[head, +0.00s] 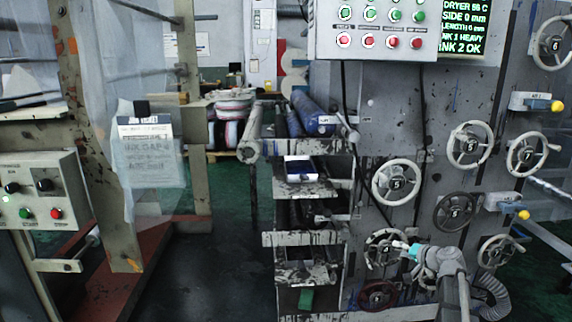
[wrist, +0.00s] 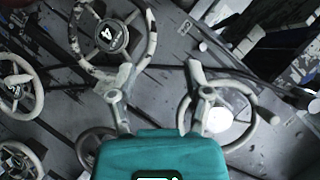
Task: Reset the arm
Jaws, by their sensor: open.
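My gripper (head: 398,245) is at the lower right in the head view, in front of the lower handwheels on the machine's side panel. Its body is teal. In the wrist view my gripper (wrist: 160,72) has its two grey fingers spread apart with nothing between them. Handwheel 4 (wrist: 150,38), paint-spattered, shows beyond the left finger. Another handwheel (wrist: 275,118) shows beyond the right finger, with a bright round spot near it. I cannot tell how far the fingers are from the wheels.
Handwheel 5 (head: 397,182), handwheel 6 (head: 468,146) and handwheel 7 (head: 526,154) stick out of the panel. A button box (head: 368,30) hangs above. An inky rack (head: 300,240) stands left of the wheels. Open dark floor (head: 205,270) lies farther left.

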